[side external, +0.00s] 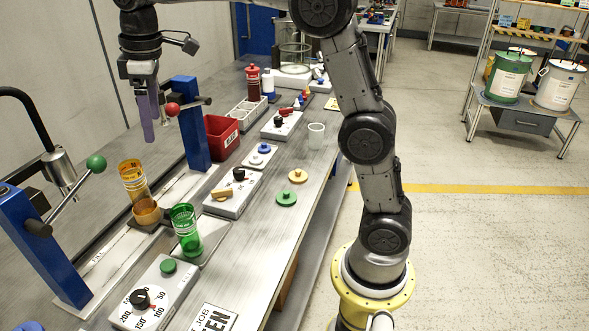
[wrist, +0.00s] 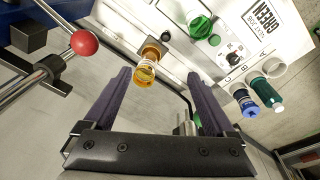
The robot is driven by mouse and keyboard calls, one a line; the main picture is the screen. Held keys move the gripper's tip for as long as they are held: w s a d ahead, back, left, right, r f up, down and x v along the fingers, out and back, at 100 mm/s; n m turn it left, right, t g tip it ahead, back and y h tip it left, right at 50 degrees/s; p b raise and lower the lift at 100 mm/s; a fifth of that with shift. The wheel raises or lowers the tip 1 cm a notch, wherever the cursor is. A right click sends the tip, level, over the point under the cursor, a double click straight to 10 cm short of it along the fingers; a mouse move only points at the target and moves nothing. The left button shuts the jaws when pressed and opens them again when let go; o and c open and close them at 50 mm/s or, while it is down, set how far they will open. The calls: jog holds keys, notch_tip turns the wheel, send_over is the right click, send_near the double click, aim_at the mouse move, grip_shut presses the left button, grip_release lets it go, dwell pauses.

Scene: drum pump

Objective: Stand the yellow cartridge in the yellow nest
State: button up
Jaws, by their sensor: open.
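The yellow cartridge (side external: 132,179) is a clear amber cylinder with a yellow top, leaning a little to the left in the side view. Its lower end meets the rim of the yellow nest (side external: 147,212), an orange-yellow cup; I cannot tell whether it is fully seated inside. In the wrist view the cartridge (wrist: 146,70) shows between my fingers but beyond them, with the nest (wrist: 154,47) just behind it. My gripper (side external: 148,138), with purple fingers, is open and empty above the cartridge, apart from it. The fingers also show in the wrist view (wrist: 160,75).
A green cartridge (side external: 186,232) stands just right of the nest. Blue press posts with a red knob (side external: 172,109) and a green knob (side external: 96,162) flank the spot. Dial boxes (side external: 156,293), a red bin (side external: 222,137) and loose caps (side external: 287,198) share the bench.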

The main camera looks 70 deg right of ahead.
jog(key=s+d+r+m+t, duration=0.1)
jog(key=s+m+t, duration=0.15)
jog(key=s, duration=1.25)
jog(key=s+f+m, duration=0.2)
jog(key=s+f, duration=0.2)
jog(key=s, duration=0.3)
jog(key=s+f+m+t, duration=0.1)
jog(key=s+f+m, duration=0.1)
jog(key=s+f, duration=0.2)
jog(key=s, duration=0.3)
jog(key=shift+d, duration=0.25)
jog(key=shift+t, duration=0.25)
